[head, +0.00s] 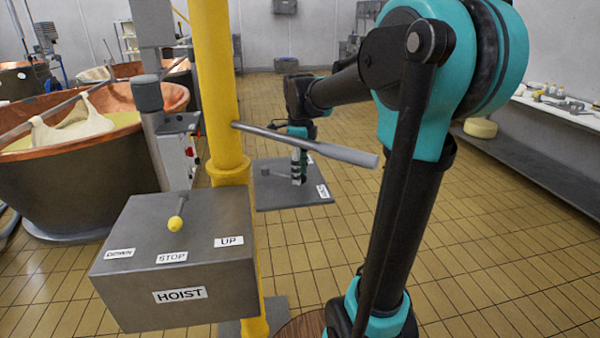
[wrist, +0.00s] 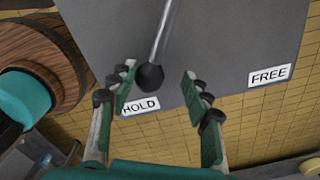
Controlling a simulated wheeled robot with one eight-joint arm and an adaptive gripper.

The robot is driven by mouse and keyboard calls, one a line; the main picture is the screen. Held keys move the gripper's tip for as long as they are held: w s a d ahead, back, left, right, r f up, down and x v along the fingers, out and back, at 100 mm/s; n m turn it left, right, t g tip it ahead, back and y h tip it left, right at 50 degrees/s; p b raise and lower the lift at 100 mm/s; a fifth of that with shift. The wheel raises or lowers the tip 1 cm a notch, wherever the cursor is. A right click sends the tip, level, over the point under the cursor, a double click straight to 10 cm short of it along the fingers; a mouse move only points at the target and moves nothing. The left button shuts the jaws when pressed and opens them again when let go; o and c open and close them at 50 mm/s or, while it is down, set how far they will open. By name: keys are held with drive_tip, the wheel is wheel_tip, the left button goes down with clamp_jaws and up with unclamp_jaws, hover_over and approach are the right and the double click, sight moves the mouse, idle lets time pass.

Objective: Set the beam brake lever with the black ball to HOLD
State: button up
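The beam brake lever (wrist: 162,35) is a thin grey rod with a black ball (wrist: 150,77) at its end, over a grey plate (wrist: 225,40). In the wrist view the ball is beside the HOLD label (wrist: 140,106), well away from the FREE label (wrist: 269,75). My gripper (wrist: 158,88) is open, with one finger on each side of the ball. The ball is nearer the left finger; I cannot tell whether they touch. In the head view my gripper (head: 298,167) is over the plate (head: 285,200) and hides the ball.
A hoist box (head: 175,270) with a yellow-balled lever (head: 176,221) stands at the front left. A yellow post (head: 222,120) and a grey bar (head: 310,146) are close to my arm. Copper vats (head: 70,175) stand at left. A shelf (head: 550,125) runs along the right wall.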

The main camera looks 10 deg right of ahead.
wheel_tip(320, 180, up, 12)
drive_tip(key=shift+s+f, duration=0.15)
drive_tip(key=shift+f, duration=0.05)
idle(0.4)
